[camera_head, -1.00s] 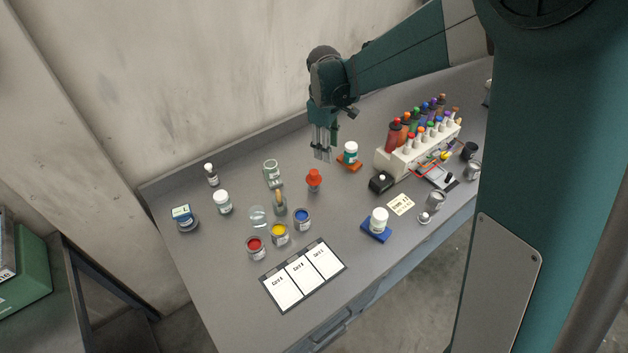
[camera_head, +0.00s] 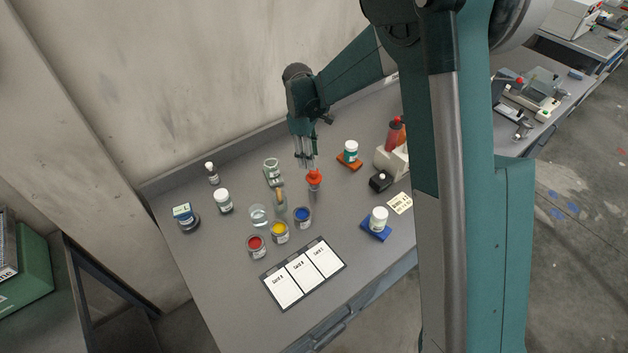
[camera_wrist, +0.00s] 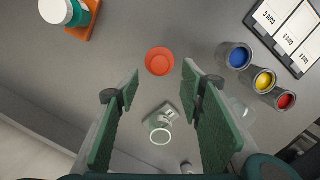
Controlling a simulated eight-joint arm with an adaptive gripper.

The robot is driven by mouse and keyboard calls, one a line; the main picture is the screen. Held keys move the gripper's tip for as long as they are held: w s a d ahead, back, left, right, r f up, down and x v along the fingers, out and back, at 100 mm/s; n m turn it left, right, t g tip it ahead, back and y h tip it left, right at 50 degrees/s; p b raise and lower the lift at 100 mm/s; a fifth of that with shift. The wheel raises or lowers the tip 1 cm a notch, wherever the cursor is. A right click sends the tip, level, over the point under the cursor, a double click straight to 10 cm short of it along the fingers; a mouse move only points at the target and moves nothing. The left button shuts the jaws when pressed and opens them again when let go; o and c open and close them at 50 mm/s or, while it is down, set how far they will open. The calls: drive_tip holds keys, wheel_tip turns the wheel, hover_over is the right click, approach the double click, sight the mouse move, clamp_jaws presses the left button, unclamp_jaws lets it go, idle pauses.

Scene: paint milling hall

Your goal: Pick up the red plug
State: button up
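The red plug (camera_head: 314,177) stands upright on the grey bench, near its middle, with a wide red top. In the wrist view its round red top (camera_wrist: 160,61) lies just beyond the fingertips, roughly centred between them. My gripper (camera_head: 306,164) points down just behind and above the plug in the head view. In the wrist view the two green finger pads (camera_wrist: 160,82) are spread wide apart with nothing between them. I cannot tell the exact height gap between the fingertips and the plug.
Red (camera_head: 256,248), yellow (camera_head: 280,233) and blue (camera_head: 302,218) paint pots stand left and in front of the plug. A glass jar (camera_head: 271,170) stands behind left. A white bottle on an orange base (camera_head: 348,163) is at right. Three cards (camera_head: 303,272) lie at the front.

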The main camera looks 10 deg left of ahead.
sight(314, 179)
drive_tip(key=shift+d+f, duration=0.2)
drive_tip(key=shift+f, duration=1.1)
drive_tip(key=shift+f, duration=0.15)
drive_tip(key=shift+s+d+f+p, duration=0.1)
drive_tip(key=shift+d+f+p, duration=0.15)
drive_tip(key=shift+f, duration=0.95)
drive_tip(key=shift+d+f+p, duration=0.1)
drive_tip(key=shift+d+f, duration=0.1)
drive_tip(key=shift+f, duration=1)
drive_tip(key=shift+c, duration=0.3)
drive_tip(key=c, duration=1)
